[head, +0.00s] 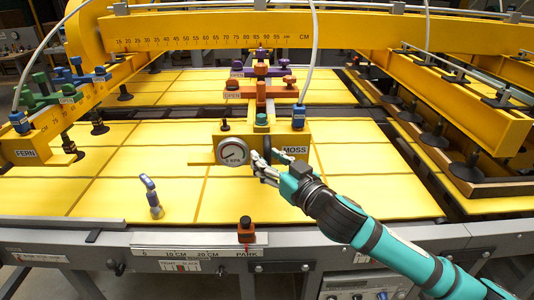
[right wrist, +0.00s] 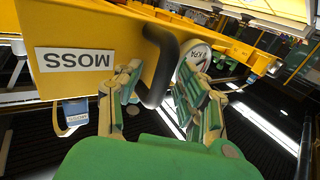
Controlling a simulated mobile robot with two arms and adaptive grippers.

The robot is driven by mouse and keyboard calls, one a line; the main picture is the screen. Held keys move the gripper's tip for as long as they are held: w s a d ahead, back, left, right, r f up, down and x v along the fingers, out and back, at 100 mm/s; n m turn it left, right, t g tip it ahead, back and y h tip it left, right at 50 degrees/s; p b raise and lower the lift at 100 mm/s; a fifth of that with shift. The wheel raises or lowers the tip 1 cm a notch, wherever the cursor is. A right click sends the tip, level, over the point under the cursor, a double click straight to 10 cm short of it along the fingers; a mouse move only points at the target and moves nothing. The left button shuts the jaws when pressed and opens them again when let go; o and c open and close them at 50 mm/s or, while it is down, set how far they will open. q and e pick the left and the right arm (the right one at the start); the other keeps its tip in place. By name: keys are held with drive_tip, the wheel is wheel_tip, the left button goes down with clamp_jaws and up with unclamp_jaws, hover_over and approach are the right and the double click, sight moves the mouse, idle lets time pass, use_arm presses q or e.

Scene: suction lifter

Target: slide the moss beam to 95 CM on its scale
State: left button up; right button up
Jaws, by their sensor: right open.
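The moss beam (head: 295,138) is yellow, with a MOSS label on its near end; the label also shows upside down in the right wrist view (right wrist: 76,60). A round gauge (head: 233,152) and a dark handle (head: 267,148) are on this end. The scale (head: 200,42), marked 15 to 95 CM, runs along the far yellow crossbeam; I cannot read the beam's exact position on it. My right gripper (head: 264,168) is at the handle. In the right wrist view its open fingers (right wrist: 160,98) stand on either side of the handle (right wrist: 158,70). My left gripper is out of view.
The yellow FERN beam (head: 45,140) stands at the left, with free room between. Yellow sheets (head: 95,180) lie below. A blue-topped lever (head: 151,195) stands in front. The near rail (head: 190,240) carries an orange-brown block (head: 246,232) at PARK. More beams with suction cups (head: 433,135) are right.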

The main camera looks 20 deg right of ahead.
drive_tip(key=shift+w+a, duration=0.1)
drive_tip(key=shift+w, duration=0.2)
drive_tip(key=c, duration=0.8)
clamp_jaws()
drive_tip(key=shift+f, duration=0.15)
